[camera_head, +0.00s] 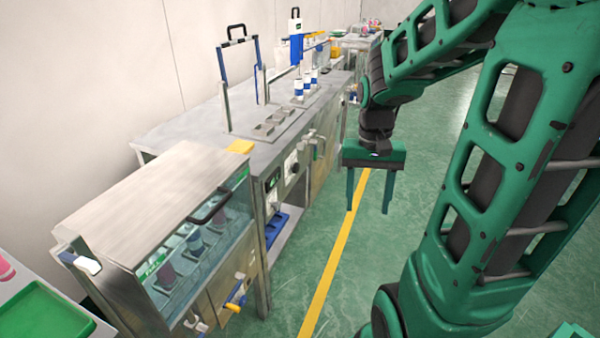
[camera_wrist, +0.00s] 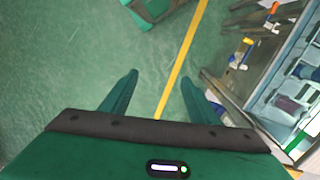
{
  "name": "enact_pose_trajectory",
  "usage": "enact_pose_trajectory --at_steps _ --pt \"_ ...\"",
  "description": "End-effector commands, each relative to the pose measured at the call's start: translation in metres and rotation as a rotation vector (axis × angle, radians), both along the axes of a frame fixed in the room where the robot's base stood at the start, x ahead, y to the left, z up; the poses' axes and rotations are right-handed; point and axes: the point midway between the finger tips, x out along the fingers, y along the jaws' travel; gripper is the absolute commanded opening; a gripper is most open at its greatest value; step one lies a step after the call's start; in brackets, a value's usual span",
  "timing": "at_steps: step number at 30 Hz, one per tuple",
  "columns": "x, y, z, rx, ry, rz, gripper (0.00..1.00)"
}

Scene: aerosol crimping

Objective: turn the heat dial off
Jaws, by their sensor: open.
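A dark round knob (camera_head: 291,163), which looks like the heat dial, is on the front face of the steel bench (camera_head: 190,130) in the head view. A small panel with a green display (camera_head: 272,182) is left of it. The knob's pointer is too small to read. My gripper (camera_head: 369,195) is open and empty, fingers pointing down, over the aisle to the right of the bench front and apart from the knob. In the wrist view, my gripper (camera_wrist: 160,80) shows two spread fingers with only floor between them. I cannot make out the knob there.
A glass-fronted bath (camera_head: 195,240) holding cans stands at the near left, with a yellow-and-blue valve handle (camera_head: 237,296) protruding below. Other levers (camera_head: 316,145) project from the bench front. Blue-and-white cans (camera_head: 299,88) stand on the bench. The green floor (camera_head: 430,140) beside the yellow line is clear.

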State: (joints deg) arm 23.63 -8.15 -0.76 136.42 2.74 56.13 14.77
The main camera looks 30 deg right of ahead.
Motion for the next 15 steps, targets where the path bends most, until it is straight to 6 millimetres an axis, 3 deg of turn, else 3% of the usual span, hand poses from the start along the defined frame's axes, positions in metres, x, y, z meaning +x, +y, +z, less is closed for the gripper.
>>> enact_pose_trajectory --at_steps 3,15 --pt "0.034 -0.005 -0.021 0.029 0.025 -0.049 0.55" --pt "0.137 -0.005 -0.109 0.216 0.057 -0.233 0.55"
